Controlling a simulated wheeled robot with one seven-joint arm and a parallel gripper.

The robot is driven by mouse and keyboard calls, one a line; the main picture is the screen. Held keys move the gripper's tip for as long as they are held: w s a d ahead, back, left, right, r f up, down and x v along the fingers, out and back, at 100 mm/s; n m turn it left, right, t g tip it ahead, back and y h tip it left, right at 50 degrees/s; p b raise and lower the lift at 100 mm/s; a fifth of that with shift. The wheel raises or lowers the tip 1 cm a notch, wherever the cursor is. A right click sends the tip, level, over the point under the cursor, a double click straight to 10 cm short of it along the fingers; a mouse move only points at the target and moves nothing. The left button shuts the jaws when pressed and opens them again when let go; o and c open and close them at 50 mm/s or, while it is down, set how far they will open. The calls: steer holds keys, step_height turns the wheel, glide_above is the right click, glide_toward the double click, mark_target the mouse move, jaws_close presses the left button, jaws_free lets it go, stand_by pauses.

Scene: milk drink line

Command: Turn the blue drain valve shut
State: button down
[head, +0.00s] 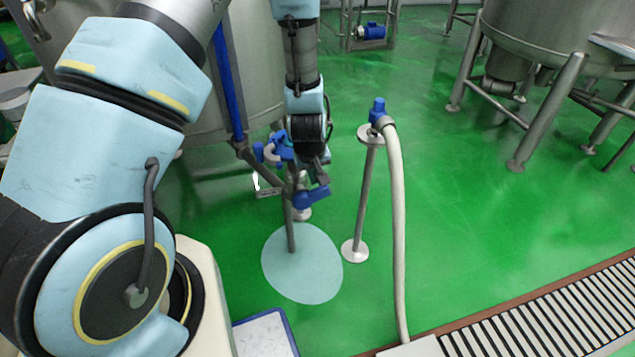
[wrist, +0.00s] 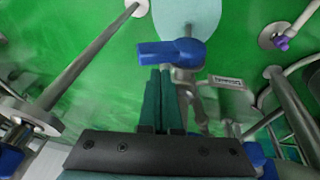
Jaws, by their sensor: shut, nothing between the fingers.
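The blue drain valve handle (head: 311,197) is on a pipe outlet low in front of the steel tank. In the wrist view the blue handle (wrist: 172,52) extends left from its hub and looks crosswise to the pipe behind it. A pale puddle (head: 302,263) lies on the floor below; it also shows in the wrist view (wrist: 187,14). My gripper (head: 319,180) points down just above the handle. In the wrist view my gripper (wrist: 160,72) has its fingers together and empty, right beside the handle. I cannot tell whether they touch it.
Other blue fittings (head: 274,150) are on the pipework left of my gripper. A stand (head: 364,195) with a blue top and a pale hose (head: 396,220) is close on the right. A floor grate (head: 545,320) runs along the front right. Green floor is free between stand and right tank.

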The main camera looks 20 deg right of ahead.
mark_target(327, 187)
steer(key=shift+d+f, duration=0.2)
steer(key=shift+f, duration=0.3)
steer(key=shift+d+f, duration=0.2)
steer(key=shift+f, duration=0.3)
steer(key=d+f, duration=0.1)
steer(key=d+f+b, duration=0.1)
steer(key=shift+s+d+f, duration=0.2)
steer(key=shift+d+f, duration=0.05)
steer(key=shift+d, duration=0.1)
steer(key=shift+r, duration=0.1)
